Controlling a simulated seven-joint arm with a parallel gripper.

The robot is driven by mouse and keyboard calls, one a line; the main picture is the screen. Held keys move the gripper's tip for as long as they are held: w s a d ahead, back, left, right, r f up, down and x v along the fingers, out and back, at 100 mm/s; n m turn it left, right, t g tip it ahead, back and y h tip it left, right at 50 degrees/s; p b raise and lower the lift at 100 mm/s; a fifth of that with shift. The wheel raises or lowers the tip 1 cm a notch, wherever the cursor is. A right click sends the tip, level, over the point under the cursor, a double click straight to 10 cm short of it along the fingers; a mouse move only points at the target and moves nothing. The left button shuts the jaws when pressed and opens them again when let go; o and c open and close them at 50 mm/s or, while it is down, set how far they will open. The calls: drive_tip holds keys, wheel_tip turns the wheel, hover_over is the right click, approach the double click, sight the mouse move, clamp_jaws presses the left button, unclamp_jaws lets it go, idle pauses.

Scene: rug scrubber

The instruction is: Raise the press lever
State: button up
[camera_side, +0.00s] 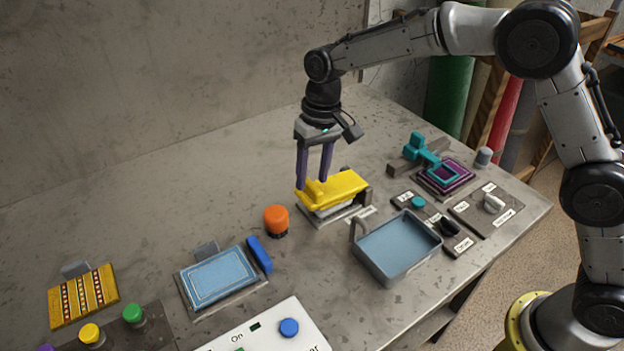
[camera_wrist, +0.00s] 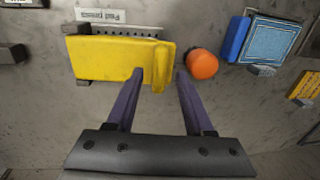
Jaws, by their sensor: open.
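The press is a yellow lever-like top (camera_side: 343,186) lying low, nearly level, over a pale grey base plate (camera_side: 322,219). In the wrist view the yellow top (camera_wrist: 103,59) shows with a perforated grey strip (camera_wrist: 118,31) along its far side and a label reading "Felt press" (camera_wrist: 100,16). My gripper (camera_side: 313,184) is open, pointing down at the left end of the yellow top. In the wrist view my gripper (camera_wrist: 160,72) has its left fingertip overlapping the yellow top's end and its right fingertip beyond it. I cannot tell whether they touch.
An orange knob (camera_side: 277,220) stands just left of the press; it also shows in the wrist view (camera_wrist: 202,64). A blue-grey tray (camera_side: 397,247) stands in front to the right. A teal clamp with purple frames (camera_side: 436,165) is farther right. The table behind the press is clear.

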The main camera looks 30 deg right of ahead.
drive_tip(key=shift+a+f, duration=0.1)
drive_tip(key=shift+f, duration=0.8)
clamp_jaws()
idle(0.9)
